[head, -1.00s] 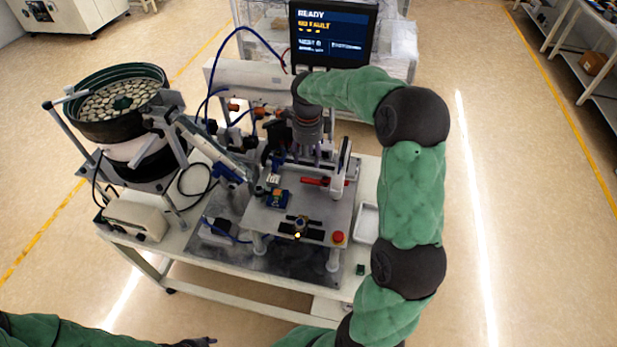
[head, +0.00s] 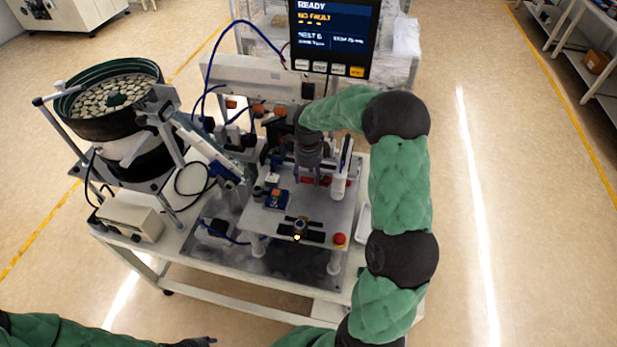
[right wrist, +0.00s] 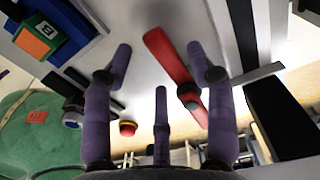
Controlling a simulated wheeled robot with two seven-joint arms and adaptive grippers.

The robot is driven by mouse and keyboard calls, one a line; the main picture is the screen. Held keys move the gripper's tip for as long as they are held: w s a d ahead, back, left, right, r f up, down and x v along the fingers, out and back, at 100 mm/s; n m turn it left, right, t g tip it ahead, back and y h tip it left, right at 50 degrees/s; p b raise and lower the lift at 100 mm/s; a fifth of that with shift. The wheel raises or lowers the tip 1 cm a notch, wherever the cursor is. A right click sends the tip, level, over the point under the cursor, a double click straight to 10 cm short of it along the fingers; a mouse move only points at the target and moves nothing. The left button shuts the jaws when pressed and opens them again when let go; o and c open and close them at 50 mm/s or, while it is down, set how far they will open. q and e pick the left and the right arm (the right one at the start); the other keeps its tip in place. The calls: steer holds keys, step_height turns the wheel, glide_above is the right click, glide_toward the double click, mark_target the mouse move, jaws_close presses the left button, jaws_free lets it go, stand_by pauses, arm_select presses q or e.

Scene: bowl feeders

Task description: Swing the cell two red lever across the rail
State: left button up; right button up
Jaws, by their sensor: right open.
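The red lever (head: 306,181) lies over the plate of the bench machine. In the head view my right gripper covers much of it. In the right wrist view the lever (right wrist: 166,55) runs slantwise, with a dark round fitting (right wrist: 188,94) on it. My right gripper (head: 311,180) is above the lever, open, pointing down. In the right wrist view its purple fingers (right wrist: 159,62) are spread, and the lever shows between them; I cannot tell whether any finger touches it. My left gripper (head: 200,342) shows only partly at the bottom edge, so its jaws are unclear.
A white upright post (head: 340,182) stands close right of my right gripper. A blue block with an orange and green top (head: 277,198) sits to its left. A red button (head: 339,239) is at the plate's front corner. The bowl feeder (head: 112,98) stands left; a screen (head: 333,35) reads READY, NO FAULT.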

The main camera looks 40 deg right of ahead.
steer(key=shift+f, duration=0.75)
jaws_close()
